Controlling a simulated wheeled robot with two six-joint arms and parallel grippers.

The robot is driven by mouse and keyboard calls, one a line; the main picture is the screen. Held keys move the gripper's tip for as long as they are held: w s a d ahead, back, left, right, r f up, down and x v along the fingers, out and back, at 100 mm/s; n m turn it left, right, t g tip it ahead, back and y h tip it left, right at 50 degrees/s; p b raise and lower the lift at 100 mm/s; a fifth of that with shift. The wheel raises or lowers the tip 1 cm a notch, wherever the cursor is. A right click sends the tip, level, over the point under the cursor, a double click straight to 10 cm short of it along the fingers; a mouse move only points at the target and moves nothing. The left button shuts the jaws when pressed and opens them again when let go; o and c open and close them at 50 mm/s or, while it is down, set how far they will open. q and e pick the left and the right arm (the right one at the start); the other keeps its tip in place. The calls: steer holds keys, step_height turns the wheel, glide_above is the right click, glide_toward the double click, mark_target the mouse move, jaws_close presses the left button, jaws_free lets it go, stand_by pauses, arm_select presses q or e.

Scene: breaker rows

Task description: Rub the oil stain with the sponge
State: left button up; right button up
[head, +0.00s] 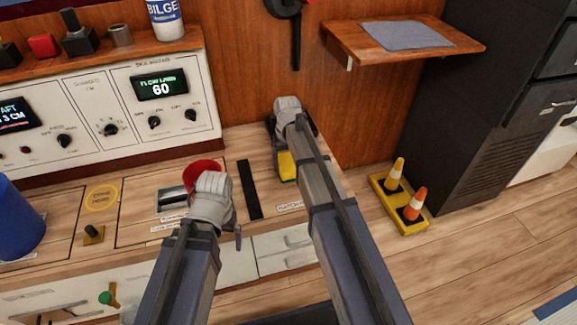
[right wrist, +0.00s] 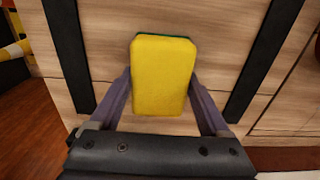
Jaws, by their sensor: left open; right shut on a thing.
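My right gripper (head: 283,147) is shut on a yellow sponge with a green backing (right wrist: 163,76). The sponge also shows in the head view (head: 288,167), at the right end of the wooden counter, partly covered by my right arm. In the right wrist view the sponge fills the space between the two fingers, its yellow face toward the camera. I cannot tell if it touches the wood. No oil stain can be made out; part of the counter is hidden by my arm and the sponge. My left gripper (head: 212,198) is open over the counter, its fingers mostly hidden.
A red round thing (head: 204,167) is partly behind my left gripper. A black strip (head: 250,189) lies between my grippers. A control panel (head: 100,115) stands behind the counter; a blue container (head: 17,220) is at left. A shelf (head: 440,52) juts out at upper right.

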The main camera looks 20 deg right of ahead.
steer(key=shift+w, duration=1.4)
steer(key=shift+s+f, duration=0.1)
steer(key=shift+s, duration=2.05)
steer(key=shift+s, duration=0.1)
steer(key=shift+s+d, duration=0.1)
steer(key=shift+s, duration=1.8)
steer(key=shift+s, duration=0.1)
steer(key=shift+s, duration=1.8)
